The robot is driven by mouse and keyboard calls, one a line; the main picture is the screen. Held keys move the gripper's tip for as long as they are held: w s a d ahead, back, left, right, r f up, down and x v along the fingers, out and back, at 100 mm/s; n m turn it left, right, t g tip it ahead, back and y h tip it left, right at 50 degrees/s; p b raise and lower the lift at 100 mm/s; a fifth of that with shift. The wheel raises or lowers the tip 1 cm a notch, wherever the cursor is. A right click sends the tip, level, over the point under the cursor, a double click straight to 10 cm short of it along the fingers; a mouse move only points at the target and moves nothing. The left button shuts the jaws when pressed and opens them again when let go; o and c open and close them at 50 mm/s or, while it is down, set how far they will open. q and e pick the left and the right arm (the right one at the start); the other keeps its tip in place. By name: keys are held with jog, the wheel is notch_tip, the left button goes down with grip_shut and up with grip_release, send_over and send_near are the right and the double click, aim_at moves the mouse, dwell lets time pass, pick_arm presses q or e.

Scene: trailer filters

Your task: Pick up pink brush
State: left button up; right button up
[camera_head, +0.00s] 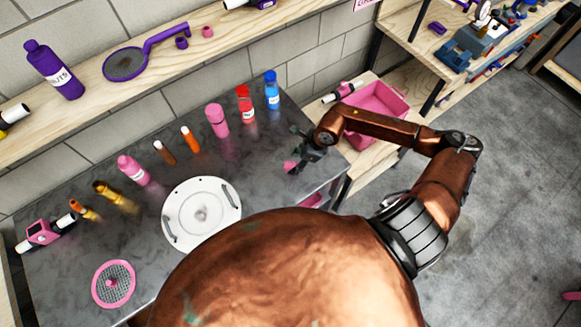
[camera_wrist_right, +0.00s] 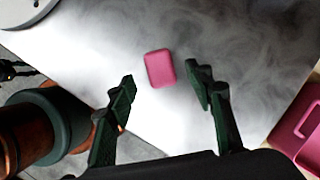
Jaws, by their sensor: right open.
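A small pink block-shaped thing (camera_wrist_right: 159,68), which may be the pink brush, lies on the grey marbled worktop. In the head view it shows as a pink patch (camera_head: 290,167) beside my right gripper, partly hidden by the fingers. My right gripper (camera_head: 298,155) is low over the worktop's right end. In the right wrist view its two dark green fingers (camera_wrist_right: 163,82) are apart, with the pink thing between and just beyond their tips. My left gripper is in neither view.
A round white plate-like thing (camera_head: 188,238) with handles lies left of my arm. Several bottles, including a pink jar (camera_head: 217,120), a red one (camera_head: 246,104) and a blue one (camera_head: 272,90), stand along the back. A pink bin (camera_head: 385,98) is on the right. The worktop around the gripper is clear.

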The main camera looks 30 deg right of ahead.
aim_at(291, 165)
jog(key=x, duration=0.4)
jog(key=shift+w+a+f, duration=0.15)
grip_shut()
dwell(0.5)
